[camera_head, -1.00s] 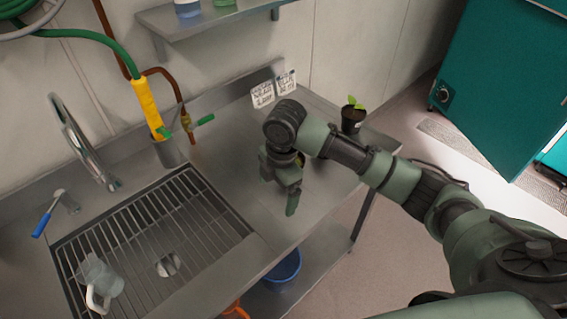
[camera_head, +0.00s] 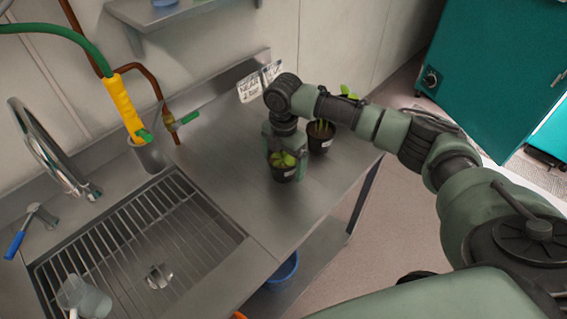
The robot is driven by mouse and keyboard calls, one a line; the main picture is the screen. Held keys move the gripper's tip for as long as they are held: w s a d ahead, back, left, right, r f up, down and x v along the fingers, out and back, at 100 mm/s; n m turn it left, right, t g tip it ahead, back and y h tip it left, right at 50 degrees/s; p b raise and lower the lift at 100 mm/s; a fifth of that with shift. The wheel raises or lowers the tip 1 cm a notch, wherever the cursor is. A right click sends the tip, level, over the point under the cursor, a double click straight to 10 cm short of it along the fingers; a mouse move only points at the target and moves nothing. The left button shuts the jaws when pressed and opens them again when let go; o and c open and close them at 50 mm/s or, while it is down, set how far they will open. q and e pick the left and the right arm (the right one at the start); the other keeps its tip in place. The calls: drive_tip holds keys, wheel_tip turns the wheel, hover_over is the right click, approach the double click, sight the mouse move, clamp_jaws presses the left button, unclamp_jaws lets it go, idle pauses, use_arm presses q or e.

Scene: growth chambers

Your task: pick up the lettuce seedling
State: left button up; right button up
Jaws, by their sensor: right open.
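A small dark pot with a low, bright-green leafy seedling (camera_head: 283,161), which looks like the lettuce seedling, stands on the steel counter. My right gripper (camera_head: 287,155) reaches down over it, open, with its fingers around the plant and pot. I cannot tell whether the fingers touch the pot. A second dark pot with an upright green seedling (camera_head: 321,133) stands just behind and to the right, close to the gripper. Green leaves of a third plant (camera_head: 348,92) show above my right forearm; its pot is hidden. My left gripper is not in view.
A sink with a wire rack (camera_head: 140,245) and a tap (camera_head: 45,150) lies to the left. Two label cards (camera_head: 250,90) stand at the wall behind the pots. The counter in front of the gripper is clear.

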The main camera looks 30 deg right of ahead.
drive_tip(key=shift+f, duration=0.3)
drive_tip(key=c, duration=1.3)
drive_tip(key=shift+w, duration=0.1)
drive_tip(key=shift+c, duration=1.2)
drive_tip(key=shift+r, duration=0.15)
